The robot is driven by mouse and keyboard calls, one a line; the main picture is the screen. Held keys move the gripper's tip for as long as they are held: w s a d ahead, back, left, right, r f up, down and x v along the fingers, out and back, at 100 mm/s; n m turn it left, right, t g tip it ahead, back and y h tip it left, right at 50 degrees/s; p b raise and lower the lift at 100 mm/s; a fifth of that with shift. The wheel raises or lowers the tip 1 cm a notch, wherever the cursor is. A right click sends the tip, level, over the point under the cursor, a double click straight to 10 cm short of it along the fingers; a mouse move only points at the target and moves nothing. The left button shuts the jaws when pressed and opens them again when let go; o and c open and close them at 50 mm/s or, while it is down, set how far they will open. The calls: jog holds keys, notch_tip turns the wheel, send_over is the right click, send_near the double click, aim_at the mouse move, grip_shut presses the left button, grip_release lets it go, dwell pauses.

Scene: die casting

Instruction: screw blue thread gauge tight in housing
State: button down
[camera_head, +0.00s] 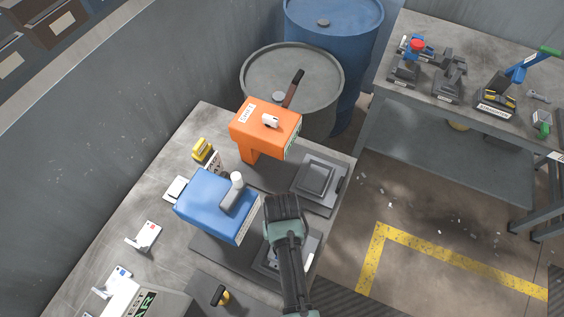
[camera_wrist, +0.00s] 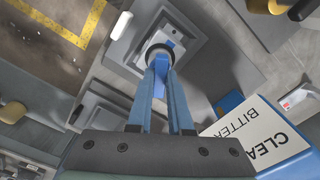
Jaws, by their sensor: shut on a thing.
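My gripper (camera_wrist: 160,70) points down at the housing (camera_wrist: 184,48), a pale grey block with a round opening, in the wrist view. Its blue fingers are close together at the tips. They are shut on the blue thread gauge, which is mostly hidden between them. A dark ring (camera_wrist: 159,49) shows around the fingertips at the housing's opening. I cannot tell how deep the gauge sits. In the head view the dark wrist and green arm of mine cover the fingertips and most of the housing, in front of the blue machine (camera_head: 212,203).
An orange machine (camera_head: 262,122) stands behind the blue one, with a grey square fixture (camera_head: 318,180) to its right. A yellow object (camera_head: 203,149) and small white stands (camera_head: 145,236) are at the left. Drums (camera_head: 290,75) stand behind. A second table (camera_head: 450,125) with tools is at the right.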

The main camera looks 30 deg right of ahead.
jog(key=shift+f+b, duration=0.7)
jog(key=shift+f, duration=0.35)
jog(key=c, duration=0.8)
grip_release()
jog(key=shift+o, duration=0.2)
notch_tip(320, 180, up, 13)
jog(key=b, duration=0.1)
